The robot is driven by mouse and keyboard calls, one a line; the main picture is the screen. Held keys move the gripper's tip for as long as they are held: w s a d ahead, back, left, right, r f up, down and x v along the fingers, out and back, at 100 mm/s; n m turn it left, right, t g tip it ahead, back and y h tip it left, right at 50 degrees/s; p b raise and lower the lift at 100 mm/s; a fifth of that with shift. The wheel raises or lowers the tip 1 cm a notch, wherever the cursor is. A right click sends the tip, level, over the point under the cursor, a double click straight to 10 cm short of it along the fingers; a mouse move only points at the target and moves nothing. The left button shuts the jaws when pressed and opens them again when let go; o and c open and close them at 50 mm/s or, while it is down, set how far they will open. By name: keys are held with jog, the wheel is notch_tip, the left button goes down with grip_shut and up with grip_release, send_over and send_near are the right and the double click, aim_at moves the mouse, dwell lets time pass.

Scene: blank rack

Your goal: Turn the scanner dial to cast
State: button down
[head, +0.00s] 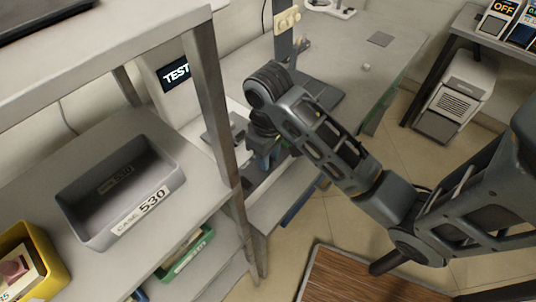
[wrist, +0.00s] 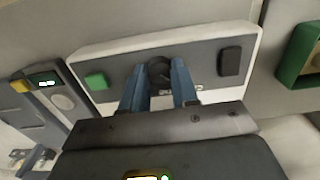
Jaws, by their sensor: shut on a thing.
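The scanner dial (wrist: 158,68) is a dark round knob on a grey panel (wrist: 205,65) with a white rim. My gripper (wrist: 160,76) has its two blue fingers on either side of the dial, shut on it. In the head view my gripper (head: 264,160) is partly hidden by my own wrist, and the dial is hidden there. A white unit with a black screen (head: 177,75) reading TEST stands behind the shelf post. The dial's pointer and its markings are too small or covered to read.
The panel also carries a green button (wrist: 96,81) and a black block (wrist: 231,61). A grey device with a yellow button (wrist: 19,86) stands at its left. A shelf post (head: 213,100) and a grey bin (head: 120,190) marked CASE 530 are left of my arm.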

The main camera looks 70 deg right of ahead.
jog(key=c, duration=0.8)
grip_release()
jog(key=shift+c, duration=0.2)
jog(key=shift+s, duration=0.1)
jog(key=shift+s+r, duration=0.1)
jog(key=shift+r, duration=0.35)
jog(key=shift+w+r+b, duration=0.2)
jog(key=shift+r+b, duration=0.2)
jog(key=shift+r, duration=0.35)
notch_tip(320, 180, up, 3)
jog(key=shift+d+f+p, duration=0.1)
jog(key=shift+f+p, duration=0.05)
jog(key=shift+p, duration=0.3)
jog(key=shift+r, duration=1.35)
